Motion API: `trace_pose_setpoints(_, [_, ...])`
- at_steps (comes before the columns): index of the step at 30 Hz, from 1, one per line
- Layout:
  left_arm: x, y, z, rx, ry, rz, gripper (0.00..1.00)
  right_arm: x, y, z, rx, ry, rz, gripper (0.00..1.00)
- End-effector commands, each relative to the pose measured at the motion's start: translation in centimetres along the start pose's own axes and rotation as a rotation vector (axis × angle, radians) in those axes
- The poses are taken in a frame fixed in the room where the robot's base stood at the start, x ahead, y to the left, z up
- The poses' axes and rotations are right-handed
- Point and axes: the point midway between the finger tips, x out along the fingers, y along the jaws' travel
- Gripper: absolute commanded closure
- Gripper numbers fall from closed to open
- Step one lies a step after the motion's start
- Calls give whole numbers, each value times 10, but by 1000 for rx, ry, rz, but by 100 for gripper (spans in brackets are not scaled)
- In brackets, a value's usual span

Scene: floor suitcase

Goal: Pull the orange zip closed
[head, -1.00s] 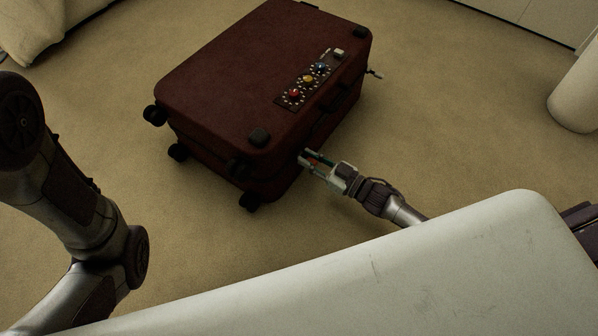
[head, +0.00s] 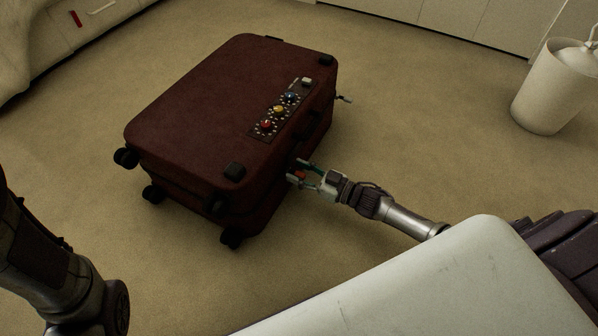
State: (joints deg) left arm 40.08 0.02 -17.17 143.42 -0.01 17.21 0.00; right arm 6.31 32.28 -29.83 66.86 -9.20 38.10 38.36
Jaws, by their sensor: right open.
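The dark red suitcase (head: 200,110) lies flat on the carpet, with dark wheels at its left end and black corner caps. My right gripper (head: 295,172) is at the suitcase's near right side, close to the seam. Its fingers are apart. A small orange thing (head: 300,175), which looks like the orange zip pull, shows between the fingers; I cannot tell whether they touch it. Most of the seam is in shadow. My left gripper is out of the picture; only part of my left arm shows at the lower left.
A panel with red, yellow and blue dials (head: 278,108) is on the suitcase lid. A small metallic piece (head: 344,99) sticks out at its far right side. A white bin (head: 548,90) stands at the right. Carpet around the suitcase is clear.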

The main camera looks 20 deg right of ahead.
Motion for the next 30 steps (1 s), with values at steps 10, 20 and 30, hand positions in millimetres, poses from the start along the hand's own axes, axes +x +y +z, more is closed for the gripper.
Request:
trace_pose_setpoints(10, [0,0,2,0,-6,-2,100,-28,-1,1,1,-3,-2,54])
trace_pose_setpoints(20, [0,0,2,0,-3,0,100,-96,0,1,1,-3,-1,54])
trace_pose_setpoints(30, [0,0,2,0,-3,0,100,-120,0,0,1,1,0,54])
